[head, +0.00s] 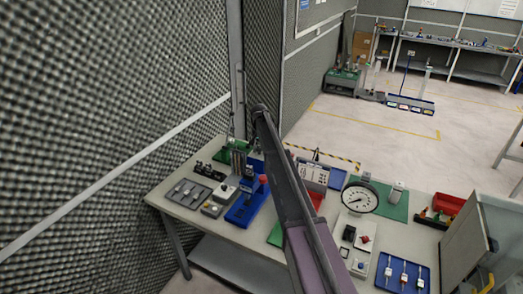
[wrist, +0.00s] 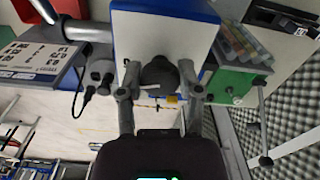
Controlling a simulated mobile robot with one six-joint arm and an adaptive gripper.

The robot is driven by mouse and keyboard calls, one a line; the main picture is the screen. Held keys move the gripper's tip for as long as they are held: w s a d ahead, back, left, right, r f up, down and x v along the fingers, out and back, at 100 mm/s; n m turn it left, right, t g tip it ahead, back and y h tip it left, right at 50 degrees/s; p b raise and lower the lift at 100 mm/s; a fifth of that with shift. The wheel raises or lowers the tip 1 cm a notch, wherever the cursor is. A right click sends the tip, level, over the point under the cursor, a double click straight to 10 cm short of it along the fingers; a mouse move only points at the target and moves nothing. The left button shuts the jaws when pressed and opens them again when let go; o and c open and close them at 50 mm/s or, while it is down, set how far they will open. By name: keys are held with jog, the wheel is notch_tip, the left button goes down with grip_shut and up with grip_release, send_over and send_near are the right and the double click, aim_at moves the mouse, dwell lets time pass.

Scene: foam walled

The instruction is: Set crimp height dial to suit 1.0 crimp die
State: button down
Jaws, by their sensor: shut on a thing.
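A dark round knob (wrist: 158,72), which looks like the crimp height dial, sticks out from a white panel with a blue edge (wrist: 160,35) in the wrist view. My gripper (wrist: 158,86) has one finger on each side of the knob and is shut on it. No scale marks or numbers can be read, so the dial's setting cannot be told. In the head view my arm crosses the bench and the gripper's grip is hidden. I cannot make out the 1.0 die.
The grey bench (head: 200,228) stands beside a foam wall (head: 100,110). A board with dark shapes (head: 313,173), a round gauge (head: 360,197), a blue tray (head: 380,273) and a red bin (head: 448,204) stand right of my arm.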

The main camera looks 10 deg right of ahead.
jog(key=n, duration=0.7)
jog(key=shift+s, duration=0.15)
dwell(0.4)
jog(key=shift+c, duration=1.3)
grip_release()
